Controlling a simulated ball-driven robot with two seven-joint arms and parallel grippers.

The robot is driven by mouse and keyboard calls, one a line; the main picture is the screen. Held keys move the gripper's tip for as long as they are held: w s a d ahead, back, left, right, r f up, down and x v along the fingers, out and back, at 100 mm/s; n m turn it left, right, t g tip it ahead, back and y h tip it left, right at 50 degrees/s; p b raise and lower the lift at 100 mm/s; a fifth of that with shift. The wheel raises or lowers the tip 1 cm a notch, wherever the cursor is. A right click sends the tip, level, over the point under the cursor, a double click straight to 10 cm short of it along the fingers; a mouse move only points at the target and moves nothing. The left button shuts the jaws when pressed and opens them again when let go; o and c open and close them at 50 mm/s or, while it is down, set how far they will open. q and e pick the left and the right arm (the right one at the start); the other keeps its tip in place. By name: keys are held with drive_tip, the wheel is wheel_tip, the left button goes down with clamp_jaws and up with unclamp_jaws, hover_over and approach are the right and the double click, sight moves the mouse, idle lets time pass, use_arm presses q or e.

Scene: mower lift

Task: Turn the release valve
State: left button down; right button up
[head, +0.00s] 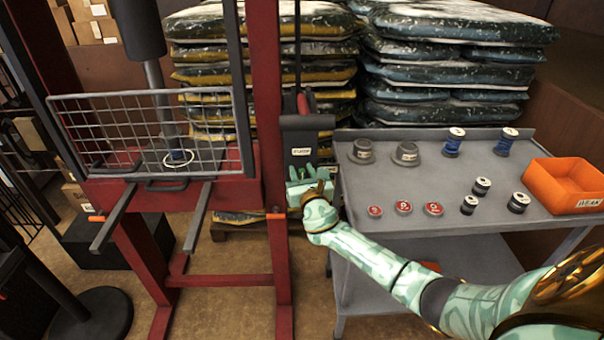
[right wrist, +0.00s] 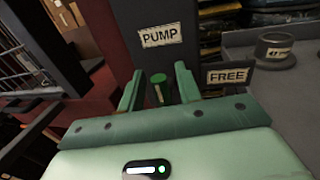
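The release valve shows in the right wrist view as a small green knob (right wrist: 158,78) on a short pale stem, low on the dark pump block (right wrist: 165,40) marked "PUMP". A "FREE" label (right wrist: 228,76) is to its right. My right gripper (right wrist: 158,84) is open, with one finger on each side of the knob and a visible gap to both. In the head view my right gripper (head: 309,173) is at the lower front of the pump block (head: 300,138), beside the red press frame, and mostly hides the knob. My left gripper is not in view.
A grey cart (head: 450,185) stands close on the right with spools, weights, red-topped discs and an orange bin (head: 565,186). The red press frame (head: 268,130) with its wire guard (head: 150,132) is on the left. Stacked bags (head: 450,70) stand behind.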

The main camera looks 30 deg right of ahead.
clamp_jaws()
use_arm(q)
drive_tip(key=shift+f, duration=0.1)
